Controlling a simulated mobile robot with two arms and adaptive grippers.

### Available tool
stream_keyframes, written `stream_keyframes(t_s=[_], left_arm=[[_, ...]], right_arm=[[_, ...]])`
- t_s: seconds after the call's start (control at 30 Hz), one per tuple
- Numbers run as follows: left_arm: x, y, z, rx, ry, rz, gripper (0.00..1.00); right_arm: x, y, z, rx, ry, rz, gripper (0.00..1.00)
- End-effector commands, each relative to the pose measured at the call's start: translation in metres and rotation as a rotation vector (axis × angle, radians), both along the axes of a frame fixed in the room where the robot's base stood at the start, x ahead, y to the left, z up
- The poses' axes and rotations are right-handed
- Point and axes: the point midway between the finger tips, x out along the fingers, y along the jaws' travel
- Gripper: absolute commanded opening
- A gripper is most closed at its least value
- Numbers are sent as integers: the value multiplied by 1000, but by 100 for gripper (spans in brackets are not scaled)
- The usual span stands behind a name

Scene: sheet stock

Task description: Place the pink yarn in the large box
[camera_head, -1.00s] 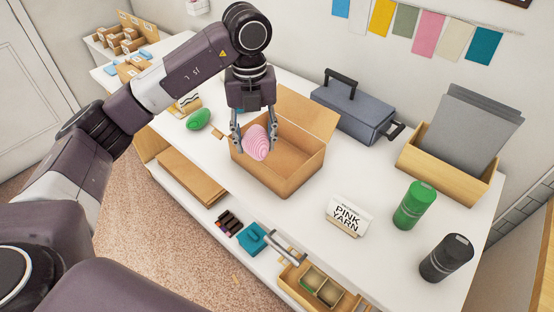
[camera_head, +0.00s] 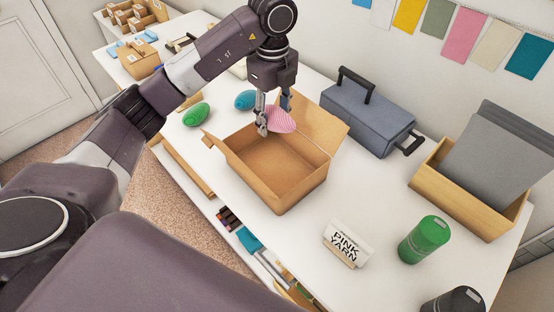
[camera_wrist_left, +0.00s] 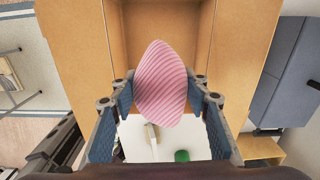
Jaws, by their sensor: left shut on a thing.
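The pink yarn (camera_head: 281,121) is a ridged, egg-shaped ball. My left gripper (camera_head: 272,118) is shut on it and holds it above the back part of the open large box (camera_head: 283,192). In the left wrist view the pink yarn (camera_wrist_left: 161,85) sits between the two fingers, with the cardboard box (camera_wrist_left: 84,50) beyond it. The box is brown, its flaps stand open, and the part of its inside that shows is empty. A small sign reading "PINK YARN" (camera_head: 347,244) stands on the table in front of the box. My right gripper is not in view.
A green yarn ball (camera_head: 196,114) and a blue one (camera_head: 245,100) lie left of and behind the box. A grey toolbox (camera_head: 367,117) stands behind right. A wooden holder with grey sheets (camera_head: 468,201) and a green can (camera_head: 424,239) stand at the right.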

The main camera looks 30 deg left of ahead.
Motion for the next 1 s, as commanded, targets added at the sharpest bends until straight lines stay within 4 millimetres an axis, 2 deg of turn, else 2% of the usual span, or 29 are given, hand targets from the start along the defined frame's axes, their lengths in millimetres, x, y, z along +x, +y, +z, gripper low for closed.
stream_keyframes(t_s=[0.03,0.1,0.23,0.33,0.4,0.53,0.63,0.9,1.0], left_arm=[[-2,-3,-16,-5,7,-2,19],[-2,-2,-32,-5,7,-1,19],[-2,-1,-63,-1,8,0,19],[-3,0,-88,0,7,-1,19],[-1,-1,-103,0,5,-1,19],[0,0,-121,0,2,-1,19],[0,-1,-127,-1,0,-2,19],[0,-1,-164,0,2,-2,19],[0,-1,-169,-1,-1,-2,19]], right_arm=[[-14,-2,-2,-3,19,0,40],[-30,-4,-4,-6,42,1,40],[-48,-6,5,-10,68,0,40],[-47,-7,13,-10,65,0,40],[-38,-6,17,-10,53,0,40],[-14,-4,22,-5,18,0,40],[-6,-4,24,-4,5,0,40],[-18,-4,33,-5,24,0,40],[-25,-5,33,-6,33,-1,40]])
